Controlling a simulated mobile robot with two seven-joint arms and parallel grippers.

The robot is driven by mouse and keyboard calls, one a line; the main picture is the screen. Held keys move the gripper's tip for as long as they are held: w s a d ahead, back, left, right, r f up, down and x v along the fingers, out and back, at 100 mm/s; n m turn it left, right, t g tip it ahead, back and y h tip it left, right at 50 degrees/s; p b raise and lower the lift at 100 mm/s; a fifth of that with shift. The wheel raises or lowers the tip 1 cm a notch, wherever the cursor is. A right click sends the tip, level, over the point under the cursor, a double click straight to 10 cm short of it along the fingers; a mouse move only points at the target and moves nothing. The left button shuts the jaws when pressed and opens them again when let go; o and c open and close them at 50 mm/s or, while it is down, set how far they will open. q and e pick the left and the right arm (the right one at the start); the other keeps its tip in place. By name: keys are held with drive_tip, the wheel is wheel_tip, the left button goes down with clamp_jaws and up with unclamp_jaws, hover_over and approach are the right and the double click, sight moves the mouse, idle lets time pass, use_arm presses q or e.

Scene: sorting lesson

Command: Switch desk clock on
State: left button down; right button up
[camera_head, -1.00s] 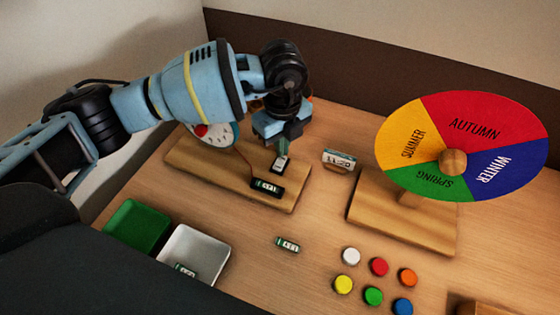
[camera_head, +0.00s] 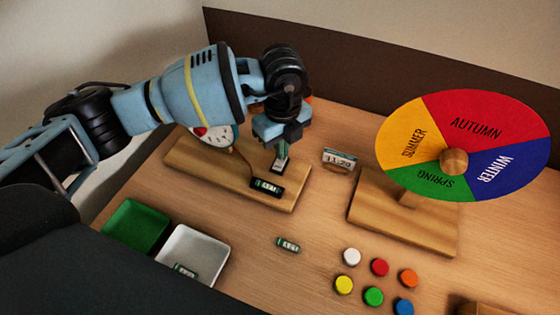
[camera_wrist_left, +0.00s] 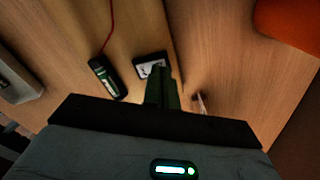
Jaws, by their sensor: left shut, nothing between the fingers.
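The desk clock (camera_head: 339,160) is a small block with a pale display that seems to read 11:20, standing at the back of the table. My left gripper (camera_head: 283,154) is shut and empty, fingers pointing down at a small switch (camera_head: 280,166) with a dark frame and pale face on a wooden board (camera_head: 215,174). In the left wrist view the fingertips (camera_wrist_left: 163,78) are close beside the switch (camera_wrist_left: 151,66); I cannot tell whether they touch. The clock is to the right of the gripper. My right gripper is not in view.
A battery in a dark holder (camera_head: 267,187) and a dial gauge (camera_head: 212,135), partly behind my arm, are on the board. A season wheel (camera_head: 440,130) stands right. A loose battery (camera_head: 288,244), coloured discs (camera_head: 373,296), a green tray (camera_head: 136,224) and a white tray (camera_head: 215,243) are nearer.

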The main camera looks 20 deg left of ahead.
use_arm(q)
drive_tip(key=shift+f, duration=0.55)
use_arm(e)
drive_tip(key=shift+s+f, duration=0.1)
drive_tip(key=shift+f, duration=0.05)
use_arm(q)
drive_tip(key=shift+s, duration=0.1)
